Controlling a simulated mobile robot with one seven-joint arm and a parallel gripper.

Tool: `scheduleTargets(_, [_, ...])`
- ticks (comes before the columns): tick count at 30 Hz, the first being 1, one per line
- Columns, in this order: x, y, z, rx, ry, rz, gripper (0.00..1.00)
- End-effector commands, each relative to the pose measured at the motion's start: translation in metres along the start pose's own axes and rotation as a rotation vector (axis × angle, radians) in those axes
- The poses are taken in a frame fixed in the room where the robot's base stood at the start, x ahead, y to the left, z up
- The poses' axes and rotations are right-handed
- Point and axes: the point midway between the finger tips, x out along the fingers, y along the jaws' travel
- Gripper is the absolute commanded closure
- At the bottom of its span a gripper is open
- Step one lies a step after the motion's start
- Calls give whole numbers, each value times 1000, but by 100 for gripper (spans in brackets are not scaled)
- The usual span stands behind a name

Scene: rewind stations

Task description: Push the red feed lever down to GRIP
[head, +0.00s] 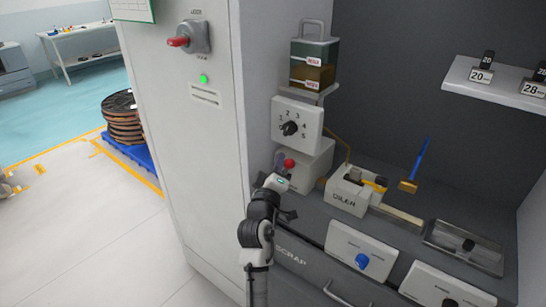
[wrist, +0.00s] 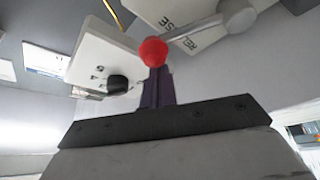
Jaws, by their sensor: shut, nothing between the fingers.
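The red feed lever's round knob (head: 289,163) shows in front of a pale box (head: 312,166) on the bench's left side. The word RELEASE is printed beside the rod. The word GRIP does not show. My gripper (head: 280,161) is shut and empty, close beside the knob. In the wrist view its purple fingers (wrist: 157,88) reach up to the knob; I cannot tell whether they touch it.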

Motion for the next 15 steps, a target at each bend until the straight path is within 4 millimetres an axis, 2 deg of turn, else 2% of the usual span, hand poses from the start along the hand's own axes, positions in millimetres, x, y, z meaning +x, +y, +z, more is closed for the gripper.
scheduleTargets(15, [-2,-2,4,19,0,10,100])
